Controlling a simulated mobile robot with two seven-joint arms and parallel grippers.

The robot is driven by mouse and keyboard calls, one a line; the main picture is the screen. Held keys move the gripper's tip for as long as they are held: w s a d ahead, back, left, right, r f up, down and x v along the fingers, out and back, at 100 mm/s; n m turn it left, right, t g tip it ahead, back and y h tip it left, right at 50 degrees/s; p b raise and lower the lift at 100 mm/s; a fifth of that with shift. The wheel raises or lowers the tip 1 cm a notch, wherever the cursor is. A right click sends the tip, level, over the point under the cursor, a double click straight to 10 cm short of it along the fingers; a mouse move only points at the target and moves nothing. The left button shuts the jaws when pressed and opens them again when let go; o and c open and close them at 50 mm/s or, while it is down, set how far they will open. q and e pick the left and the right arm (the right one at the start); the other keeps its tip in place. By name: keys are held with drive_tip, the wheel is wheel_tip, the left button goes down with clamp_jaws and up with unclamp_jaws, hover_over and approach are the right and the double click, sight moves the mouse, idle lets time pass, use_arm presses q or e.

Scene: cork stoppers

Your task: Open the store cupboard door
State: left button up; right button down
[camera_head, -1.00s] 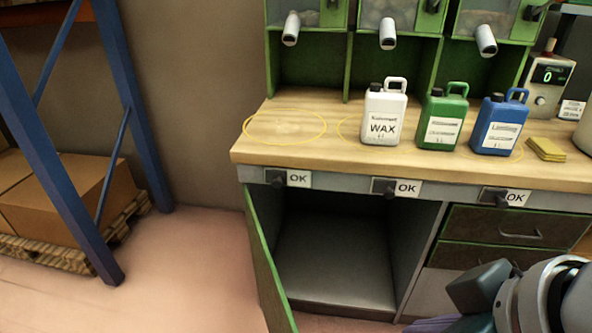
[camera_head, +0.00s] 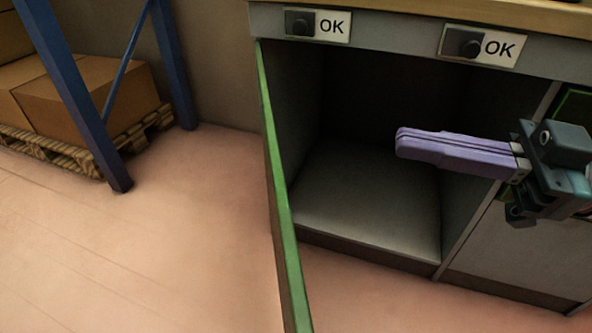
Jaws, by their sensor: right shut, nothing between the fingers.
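The store cupboard door (camera_head: 281,205) is swung wide open, seen nearly edge-on with a green edge. It is hinged at the left side of the cupboard and sticks out toward me. The cupboard (camera_head: 365,205) stands open and its visible grey floor is empty; its upper back is dark. My right gripper (camera_head: 402,143) has purple fingers, shut with nothing between them. It comes in from the right and points left across the cupboard opening, apart from the door. My left gripper is not in view.
Two black knobs with OK labels (camera_head: 318,25) (camera_head: 478,46) sit on the rail under the wooden worktop (camera_head: 440,12). A blue rack post (camera_head: 75,95) and cardboard boxes (camera_head: 90,100) on a pallet (camera_head: 75,155) stand at the left. The floor between rack and door is clear.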

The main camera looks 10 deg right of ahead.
drive_tip(key=s+d+f+n+g+y+b, duration=0.1)
drive_tip(key=s+d+f+n+g+b, duration=0.1)
drive_tip(key=s+d+f+g+b, duration=0.3)
use_arm(q)
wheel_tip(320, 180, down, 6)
drive_tip(key=p, duration=0.1)
use_arm(e)
drive_tip(key=a+f+g, duration=0.1)
drive_tip(key=a, duration=1.3)
drive_tip(key=shift+s+a+n+g, duration=0.3)
drive_tip(key=shift+s+a+g, duration=0.05)
drive_tip(key=shift+a+g, duration=0.05)
